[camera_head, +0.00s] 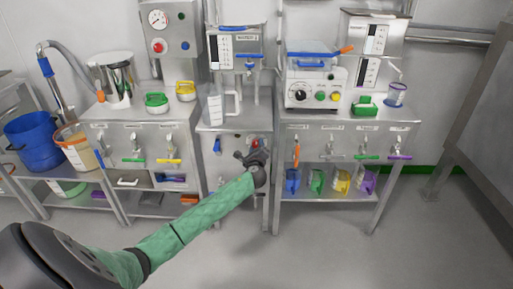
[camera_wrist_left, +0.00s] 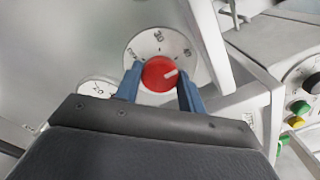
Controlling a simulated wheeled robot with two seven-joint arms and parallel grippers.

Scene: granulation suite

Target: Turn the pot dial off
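The pot dial is a red round knob (camera_wrist_left: 158,74) with a white pointer mark, on a pale round scale plate (camera_wrist_left: 150,42) in the left wrist view. The pointer mark aims right and slightly up, on the side of the higher printed numbers. My left gripper (camera_wrist_left: 160,80) has its two blue fingers on either side of the knob, very close to it; contact is unclear. In the head view a bit of the red knob (camera_head: 255,143) shows beside my left gripper (camera_head: 250,157), at the middle station's front. My right gripper is not in view.
A second pale scale (camera_wrist_left: 97,88) lies left of the knob in the left wrist view. A slanted metal post stands close to the right finger. In the head view, a blue-handled valve (camera_head: 217,146) is left of the gripper, and a control box (camera_head: 317,88) stands on the right bench.

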